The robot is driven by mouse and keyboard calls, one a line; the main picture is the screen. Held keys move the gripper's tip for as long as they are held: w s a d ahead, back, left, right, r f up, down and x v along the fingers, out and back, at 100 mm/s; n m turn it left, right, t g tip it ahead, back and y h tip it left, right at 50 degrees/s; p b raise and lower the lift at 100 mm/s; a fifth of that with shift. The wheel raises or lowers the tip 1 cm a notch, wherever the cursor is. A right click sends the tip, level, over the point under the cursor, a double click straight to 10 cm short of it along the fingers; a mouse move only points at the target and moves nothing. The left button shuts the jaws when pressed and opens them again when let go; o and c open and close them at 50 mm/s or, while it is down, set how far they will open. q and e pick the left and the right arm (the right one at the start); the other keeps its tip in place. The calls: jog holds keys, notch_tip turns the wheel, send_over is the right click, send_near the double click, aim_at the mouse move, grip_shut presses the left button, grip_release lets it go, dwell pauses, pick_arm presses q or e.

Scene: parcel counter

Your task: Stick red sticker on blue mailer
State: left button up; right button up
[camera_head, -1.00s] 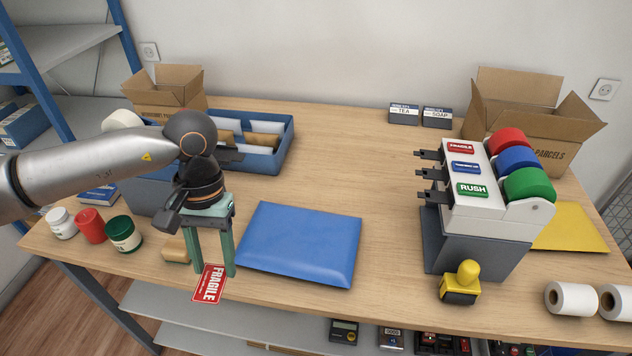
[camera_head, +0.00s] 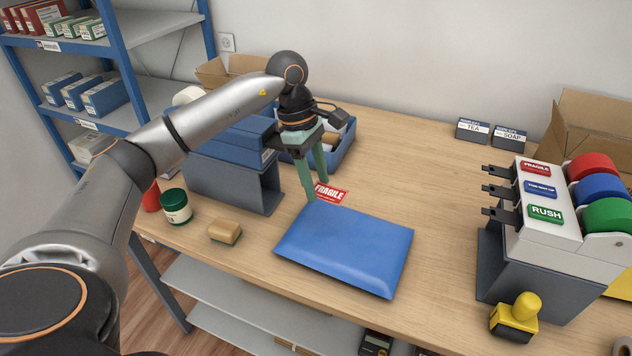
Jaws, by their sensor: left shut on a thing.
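The red sticker (camera_head: 331,193), marked FRAGILE in white, is between the green fingertips of my left gripper (camera_head: 317,190). The gripper is shut on it and points down near the far left corner of the blue mailer (camera_head: 347,248). The mailer lies flat on the counter, closer to the front edge. In the picture the sticker shows just beyond the mailer's far edge; I cannot tell its exact height above the counter. My right gripper is not in view.
A sticker dispenser (camera_head: 540,240) with red, blue and green rolls stands at the right. A yellow-handled stamp (camera_head: 515,317) is in front of it. A wooden block (camera_head: 225,232) and green-lidded jar (camera_head: 176,206) are at left. The counter (camera_head: 420,180) beyond the mailer is clear.

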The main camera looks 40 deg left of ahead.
pick_arm(q)
jog(key=shift+a+f, duration=0.15)
jog(key=shift+f, duration=0.1)
notch_tip(320, 180, down, 7)
jog(key=b, duration=0.6)
jog(key=shift+f, duration=0.1)
jog(key=shift+f+b, duration=0.35)
jog(key=shift+f, duration=0.35)
jog(key=o, duration=0.8)
jog(key=shift+o, duration=0.2)
jog(key=shift+r, duration=0.2)
